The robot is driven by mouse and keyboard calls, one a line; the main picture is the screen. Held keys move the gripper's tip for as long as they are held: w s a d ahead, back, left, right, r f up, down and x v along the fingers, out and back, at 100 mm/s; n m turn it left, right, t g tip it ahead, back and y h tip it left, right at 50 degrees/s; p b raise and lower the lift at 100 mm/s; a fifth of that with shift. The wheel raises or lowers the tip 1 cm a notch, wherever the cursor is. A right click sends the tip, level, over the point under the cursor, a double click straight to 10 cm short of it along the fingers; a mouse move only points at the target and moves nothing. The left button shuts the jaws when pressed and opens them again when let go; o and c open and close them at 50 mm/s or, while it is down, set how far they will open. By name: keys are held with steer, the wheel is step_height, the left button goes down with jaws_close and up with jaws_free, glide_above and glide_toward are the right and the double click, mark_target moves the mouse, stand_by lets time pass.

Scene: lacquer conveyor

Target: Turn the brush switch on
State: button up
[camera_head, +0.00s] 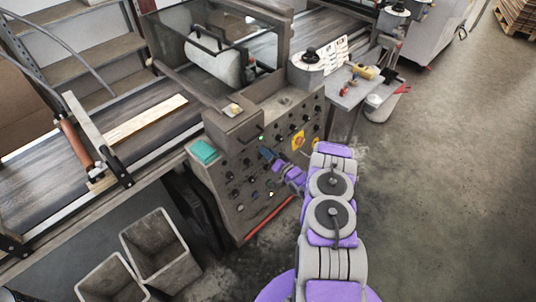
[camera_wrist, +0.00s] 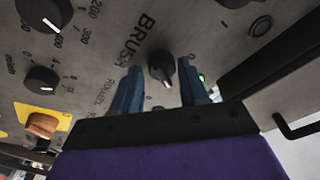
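The brush switch (camera_wrist: 161,68) is a black rotary knob with a pale pointer line, beside the printed word "BRUSH" on the grey control panel (camera_head: 230,172). In the wrist view, my gripper (camera_wrist: 158,72) is open, with one blue finger on each side of the knob. The fingertips look apart from the knob, with a gap on both sides; how deep they reach is hard to tell. In the head view, my gripper (camera_head: 268,156) is in front of the panel's middle, and its fingers hide the switch there.
Other black knobs (camera_wrist: 42,79) and an orange knob on a yellow plate (camera_wrist: 42,125) surround the switch. A green light (camera_wrist: 202,78) shows near the right finger. Open floor (camera_head: 440,190) lies to the right.

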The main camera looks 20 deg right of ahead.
steer(key=shift+o, duration=1.1)
steer(key=shift+f, duration=0.1)
steer(key=shift+s, duration=0.15)
steer(key=p+v, duration=0.3)
steer(key=v, duration=1.4)
steer(key=shift+d, duration=0.1)
